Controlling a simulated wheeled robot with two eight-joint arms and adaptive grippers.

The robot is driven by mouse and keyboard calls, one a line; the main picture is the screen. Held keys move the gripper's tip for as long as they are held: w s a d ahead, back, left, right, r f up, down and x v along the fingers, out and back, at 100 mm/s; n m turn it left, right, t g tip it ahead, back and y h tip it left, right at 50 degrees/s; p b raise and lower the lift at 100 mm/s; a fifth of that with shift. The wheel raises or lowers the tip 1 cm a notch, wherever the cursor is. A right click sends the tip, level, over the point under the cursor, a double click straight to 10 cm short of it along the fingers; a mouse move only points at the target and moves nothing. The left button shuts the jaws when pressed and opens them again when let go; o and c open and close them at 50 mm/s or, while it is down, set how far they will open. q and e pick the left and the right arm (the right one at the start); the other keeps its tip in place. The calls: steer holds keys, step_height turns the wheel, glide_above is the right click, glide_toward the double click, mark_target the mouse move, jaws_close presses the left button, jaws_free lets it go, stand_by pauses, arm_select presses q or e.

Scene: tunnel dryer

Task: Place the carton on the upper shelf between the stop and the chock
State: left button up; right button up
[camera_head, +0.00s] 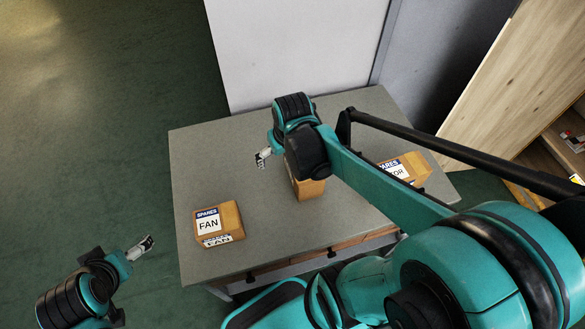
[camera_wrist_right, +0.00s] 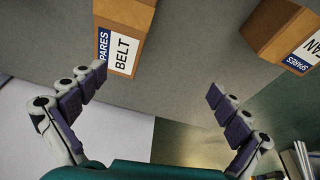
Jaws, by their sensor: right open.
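Three brown cartons with SPARES labels stand on the grey table (camera_head: 255,260). The FAN carton (camera_head: 228,217) is at the front left. A middle carton (camera_head: 308,188) is partly hidden behind my right arm. My right gripper (camera_head: 264,158) is over the table beside the middle carton, open and empty. The right wrist view shows the open fingers (camera_wrist_right: 155,82), with a BELT carton (camera_wrist_right: 124,45) near the left finger and the FAN carton (camera_wrist_right: 280,30) farther right. My left gripper (camera_head: 146,243) is off the table's left side.
A wooden unit (camera_head: 510,75) stands at the right, with small items inside at the picture edge. The upper shelf, stop and chock cannot be made out. A pale panel (camera_head: 290,50) stands behind the table. Table room is clear at the back left.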

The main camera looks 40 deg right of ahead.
steer(key=d+f+g, duration=0.1)
steer(key=d+f, duration=0.1)
steer(key=d+f+m, duration=0.1)
steer(key=d+f, duration=0.1)
steer(key=d, duration=0.1)
steer(key=w+d+f+g+p, duration=0.1)
steer(key=d+f, duration=0.1)
steer(key=shift+d+f+g+y, duration=0.15)
steer(key=shift+d+g+y, duration=0.15)
steer(key=shift+d, duration=0.05)
steer(key=f, duration=0.1)
steer(key=f+b, duration=0.1)
steer(key=f, duration=0.1)
steer(key=shift+s+d+f, duration=0.15)
steer(key=shift+d+f, duration=0.1)
steer(key=shift+d, duration=0.1)
steer(key=f, duration=0.2)
steer(key=f+b, duration=0.2)
steer(key=f, duration=0.1)
steer(key=shift+w+a+f, duration=0.15)
steer(key=shift+w+f, duration=0.15)
steer(key=shift+r, duration=0.15)
steer(key=c, duration=2)
